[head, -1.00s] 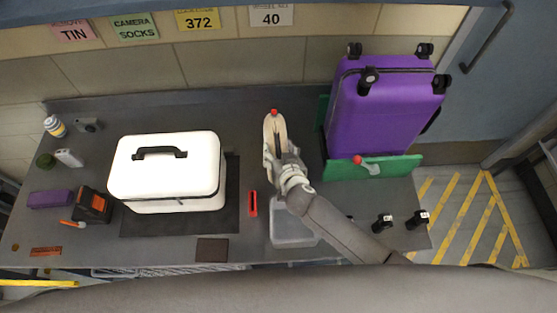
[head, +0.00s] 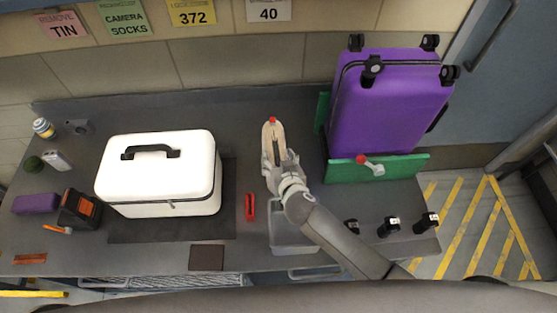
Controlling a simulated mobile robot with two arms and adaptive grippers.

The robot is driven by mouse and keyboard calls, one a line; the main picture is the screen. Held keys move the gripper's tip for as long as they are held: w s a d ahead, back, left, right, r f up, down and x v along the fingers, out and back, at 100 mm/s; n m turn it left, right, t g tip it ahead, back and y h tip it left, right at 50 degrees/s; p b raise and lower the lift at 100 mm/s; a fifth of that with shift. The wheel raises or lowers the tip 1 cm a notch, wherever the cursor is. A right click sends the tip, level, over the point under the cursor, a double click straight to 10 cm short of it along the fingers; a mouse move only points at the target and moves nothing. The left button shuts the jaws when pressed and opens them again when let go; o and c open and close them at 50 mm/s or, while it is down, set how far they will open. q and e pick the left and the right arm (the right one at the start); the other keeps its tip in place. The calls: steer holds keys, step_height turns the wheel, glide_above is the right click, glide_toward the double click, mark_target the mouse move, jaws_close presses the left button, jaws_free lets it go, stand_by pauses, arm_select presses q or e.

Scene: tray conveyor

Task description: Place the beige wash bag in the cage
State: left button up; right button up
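The beige wash bag (head: 269,131) shows as a narrow beige shape with a red tip, over the back middle of the grey table. My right gripper (head: 274,150) is at the bag, its dark fingers over the bag's middle, and looks shut on it. The gripper hides part of the bag, and its height above the table is hard to judge. A wire mesh cage (head: 187,283) shows in part below the table's front edge; the tabletop hides most of it. My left gripper is not in view.
A white case (head: 160,180) stands on a dark mat (head: 228,215) at the left. A purple suitcase (head: 385,110) stands behind a green plate (head: 400,165) at the right. A clear tray (head: 290,238) lies under my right arm. Several small items lie at the far left.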

steer(key=o, duration=0.5)
steer(key=shift+c, duration=0.2)
